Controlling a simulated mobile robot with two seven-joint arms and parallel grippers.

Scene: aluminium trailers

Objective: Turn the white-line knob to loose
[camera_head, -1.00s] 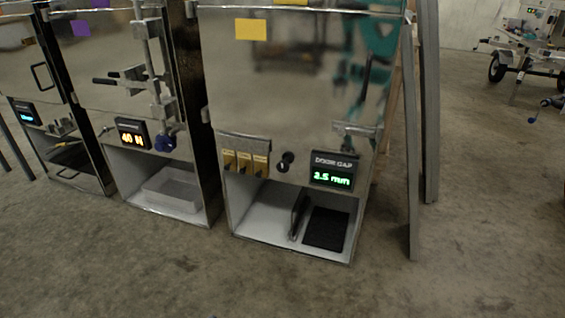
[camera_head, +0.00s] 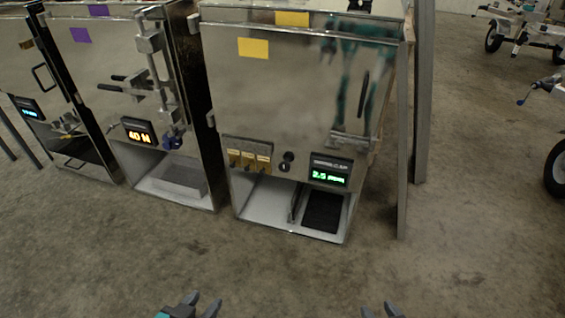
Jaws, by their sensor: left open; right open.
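A small black knob (camera_head: 286,161) sits on the front of the right steel cabinet (camera_head: 285,100), between yellow tabs and a green display. A blue knob (camera_head: 173,142) shows on the middle steel cabinet (camera_head: 113,60), beside its orange display. I cannot make out a white line on either knob. My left gripper (camera_head: 202,302) is open and empty at the bottom edge, low in front of the cabinets. My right gripper (camera_head: 381,308) is open and empty at the bottom edge, further right. Both are well apart from the knobs.
The green display (camera_head: 330,176) appears to read 2.5 mm, the orange display (camera_head: 138,136) 40 N. Open bays lie below; one holds a grey tray (camera_head: 180,182). A tall metal post (camera_head: 403,150) stands right of the cabinets. Wheeled trailers (camera_head: 505,35) are at right. The floor ahead is clear.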

